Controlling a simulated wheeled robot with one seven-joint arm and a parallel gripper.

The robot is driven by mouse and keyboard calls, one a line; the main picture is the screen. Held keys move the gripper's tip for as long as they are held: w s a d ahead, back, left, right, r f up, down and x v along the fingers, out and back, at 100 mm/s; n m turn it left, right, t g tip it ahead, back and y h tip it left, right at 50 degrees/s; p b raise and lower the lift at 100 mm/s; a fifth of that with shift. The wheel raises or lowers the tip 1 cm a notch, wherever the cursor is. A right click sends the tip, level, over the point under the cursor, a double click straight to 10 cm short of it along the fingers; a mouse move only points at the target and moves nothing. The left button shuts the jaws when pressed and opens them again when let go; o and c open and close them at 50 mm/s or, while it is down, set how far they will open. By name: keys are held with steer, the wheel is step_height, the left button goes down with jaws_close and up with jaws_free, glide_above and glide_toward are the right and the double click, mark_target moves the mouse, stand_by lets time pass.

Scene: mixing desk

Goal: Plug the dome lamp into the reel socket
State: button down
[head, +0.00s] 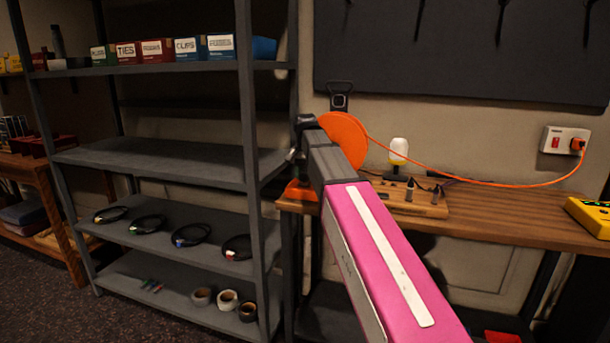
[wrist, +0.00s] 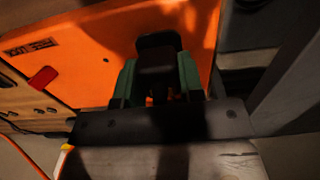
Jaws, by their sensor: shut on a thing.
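The orange reel (head: 343,138) stands at the left end of the wooden bench in the head view. Its orange face (wrist: 80,50) fills much of the wrist view. A small white dome-topped lamp (head: 399,148) stands on the bench to its right. My gripper (wrist: 158,82) has green-sided fingers close to the reel face, shut on a dark plug-like block (wrist: 158,52). The block appears against or very near the reel; I cannot tell whether it sits in a socket. In the head view my pink arm hides the fingers and part of the reel.
An orange cord runs from the reel to the wall outlet (head: 567,141). A wooden board (head: 420,207) with small upright items lies on the bench (head: 500,208). Grey shelving (head: 160,160) stands close at left. A yellow device (head: 590,216) lies at right.

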steer(key=shift+f, duration=0.65)
steer(key=c, duration=0.7)
jaws_free()
steer(key=shift+o, duration=0.2)
steer(key=shift+r, duration=0.1)
step_height(320, 180, up, 11)
steer(key=shift+f, duration=0.15)
